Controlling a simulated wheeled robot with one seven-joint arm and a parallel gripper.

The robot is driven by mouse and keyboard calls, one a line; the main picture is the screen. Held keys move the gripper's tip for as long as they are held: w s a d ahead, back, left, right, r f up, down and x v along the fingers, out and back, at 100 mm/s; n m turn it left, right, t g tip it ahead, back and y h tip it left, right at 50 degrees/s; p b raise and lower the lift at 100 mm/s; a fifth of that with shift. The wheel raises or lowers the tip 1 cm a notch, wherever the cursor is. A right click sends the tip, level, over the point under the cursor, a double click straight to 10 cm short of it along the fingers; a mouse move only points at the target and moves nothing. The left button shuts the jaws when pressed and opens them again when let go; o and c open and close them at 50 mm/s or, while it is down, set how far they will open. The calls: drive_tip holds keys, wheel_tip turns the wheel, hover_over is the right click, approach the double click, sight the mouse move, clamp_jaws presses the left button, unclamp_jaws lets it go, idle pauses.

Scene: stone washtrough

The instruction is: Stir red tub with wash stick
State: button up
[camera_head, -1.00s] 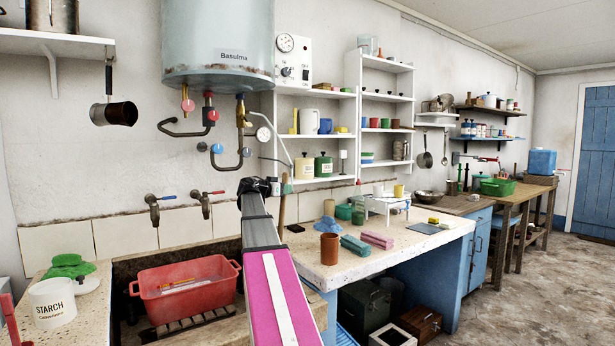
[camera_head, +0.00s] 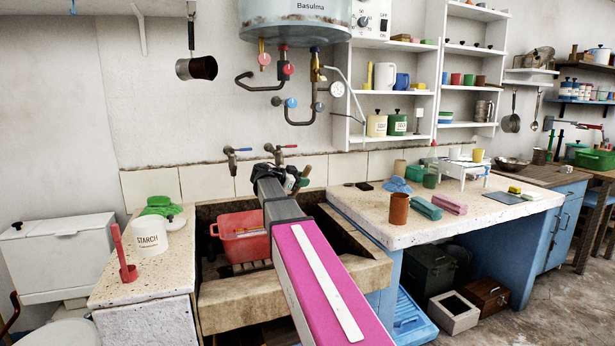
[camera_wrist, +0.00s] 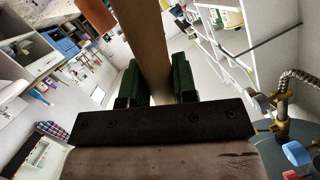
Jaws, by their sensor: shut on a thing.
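The red tub (camera_head: 243,243) sits down in the stone trough (camera_head: 318,275), with its right end hidden behind my arm. The wash stick (camera_wrist: 153,45) is a flat, light brown wooden bar. In the wrist view it stands between the green fingers of my gripper (camera_wrist: 160,75), which is shut on it. In the head view my gripper (camera_head: 299,180) is above the back of the trough, beyond and to the right of the tub. Only a short brown piece of the stick shows there, and its lower end is hidden.
Two taps (camera_head: 231,160) and a boiler (camera_head: 295,22) with pipes are on the wall behind. A starch pot (camera_head: 149,237) and a red brush in a holder (camera_head: 125,265) stand on the left ledge. A brown cup (camera_head: 398,209) stands on the right worktop.

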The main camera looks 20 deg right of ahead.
drive_tip(key=shift+w+a+f, duration=0.95)
drive_tip(key=shift+a+f, duration=0.15)
drive_tip(key=shift+f, duration=1.5)
drive_tip(key=shift+w+a+f, duration=0.9)
drive_tip(key=shift+a+f, duration=0.2)
drive_tip(key=shift+f, duration=1.55)
drive_tip(key=shift+w+a+f, duration=0.95)
drive_tip(key=shift+a+f, duration=0.15)
drive_tip(key=shift+f, duration=1.5)
drive_tip(key=shift+w, duration=0.1)
